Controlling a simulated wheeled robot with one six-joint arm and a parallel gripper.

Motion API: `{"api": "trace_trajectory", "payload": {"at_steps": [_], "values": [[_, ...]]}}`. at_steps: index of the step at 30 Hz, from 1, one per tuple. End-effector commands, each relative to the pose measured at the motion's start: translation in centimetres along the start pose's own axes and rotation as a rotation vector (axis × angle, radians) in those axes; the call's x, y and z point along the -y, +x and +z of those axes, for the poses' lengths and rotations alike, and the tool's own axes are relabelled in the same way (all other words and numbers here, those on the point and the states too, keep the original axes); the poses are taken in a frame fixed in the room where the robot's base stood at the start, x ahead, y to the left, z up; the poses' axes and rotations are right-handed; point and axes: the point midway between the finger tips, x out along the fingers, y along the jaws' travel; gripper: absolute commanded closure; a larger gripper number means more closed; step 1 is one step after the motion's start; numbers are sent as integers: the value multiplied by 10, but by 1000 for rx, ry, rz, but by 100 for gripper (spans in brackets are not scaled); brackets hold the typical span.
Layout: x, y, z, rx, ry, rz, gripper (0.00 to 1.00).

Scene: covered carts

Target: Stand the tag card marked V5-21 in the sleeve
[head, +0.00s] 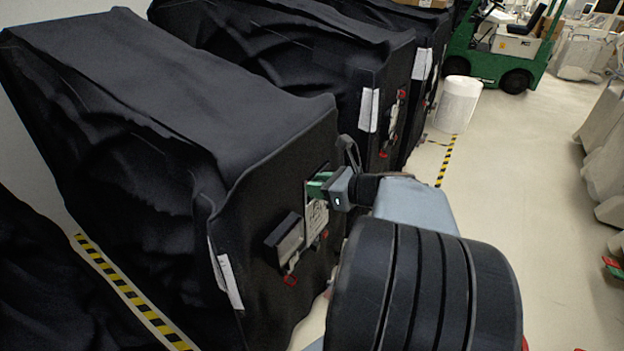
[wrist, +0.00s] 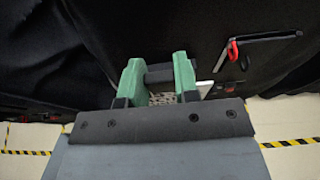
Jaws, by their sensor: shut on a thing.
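My gripper (head: 318,186) has green fingers and is close to the front face of the nearest black-covered cart. It is shut on a pale tag card (head: 316,217) with dark print, which hangs upright below the fingers. The print is too small to read. In the wrist view, my gripper (wrist: 159,80) shows a little of the card between and beside its fingers. A dark holder with a grey face (head: 287,240), possibly the sleeve, is on the cart's face, left of and below the card. I cannot tell whether the card touches the cart.
The covered cart (head: 150,110) fills the left. More covered carts (head: 290,55) stand behind it. A red ring (head: 290,281) hangs below the holder. A white bin (head: 459,104) and green forklift (head: 505,55) are farther back. Open floor (head: 540,200) lies to the right.

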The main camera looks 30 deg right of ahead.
Motion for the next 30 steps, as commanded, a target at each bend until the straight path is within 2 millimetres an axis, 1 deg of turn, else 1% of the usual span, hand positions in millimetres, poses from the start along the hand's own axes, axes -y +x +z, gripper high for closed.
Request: {"api": "trace_trajectory", "payload": {"at_steps": [5, 30], "values": [[-4, 6, 3, -1, -3, 5, 100], [-5, 67, 12, -1, -4, 6, 100]]}}
